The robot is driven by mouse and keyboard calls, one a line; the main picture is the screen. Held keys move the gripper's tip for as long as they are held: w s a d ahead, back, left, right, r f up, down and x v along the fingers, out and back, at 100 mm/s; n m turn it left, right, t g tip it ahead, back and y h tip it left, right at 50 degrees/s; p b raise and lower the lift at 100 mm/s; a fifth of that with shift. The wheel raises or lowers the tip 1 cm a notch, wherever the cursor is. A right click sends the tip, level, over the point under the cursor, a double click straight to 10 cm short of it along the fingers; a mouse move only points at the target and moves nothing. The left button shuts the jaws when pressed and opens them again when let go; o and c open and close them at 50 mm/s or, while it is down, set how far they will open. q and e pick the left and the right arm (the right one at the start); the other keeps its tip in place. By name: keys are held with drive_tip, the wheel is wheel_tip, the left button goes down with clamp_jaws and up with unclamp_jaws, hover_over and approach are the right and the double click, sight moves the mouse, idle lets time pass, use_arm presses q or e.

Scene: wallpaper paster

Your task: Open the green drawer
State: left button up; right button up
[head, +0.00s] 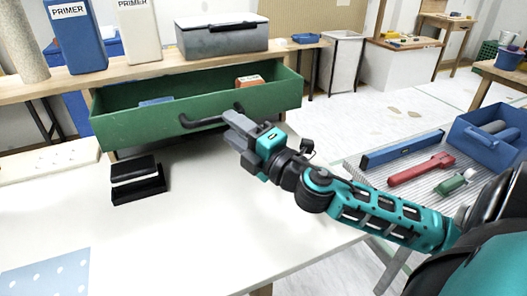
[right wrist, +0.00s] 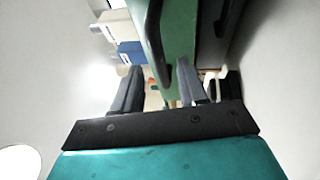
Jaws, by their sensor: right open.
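The green drawer (head: 150,123) stands pulled out under the wooden bench top, and its inside shows. A blue item (head: 156,101) and an orange item (head: 249,82) lie in it. Its dark bar handle (head: 203,121) is on the front face. My right gripper (head: 233,122) is at the right end of the handle. In the right wrist view its jaws (right wrist: 158,88) are apart, with the handle (right wrist: 155,45) just ahead of and between them. I cannot tell whether they touch it. The drawer front (right wrist: 181,40) is close to the right finger. My left gripper is not in view.
A white table (head: 230,215) lies below the drawer, with a black block-like item (head: 138,180) at left. On the bench top stand primer containers (head: 75,35) and a grey box (head: 222,36). A ribbed tray (head: 400,165) with tools and a blue bin (head: 487,140) are at right.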

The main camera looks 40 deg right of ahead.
drive_tip(key=b+v, duration=0.1)
drive_tip(key=v, duration=0.7)
idle(0.5)
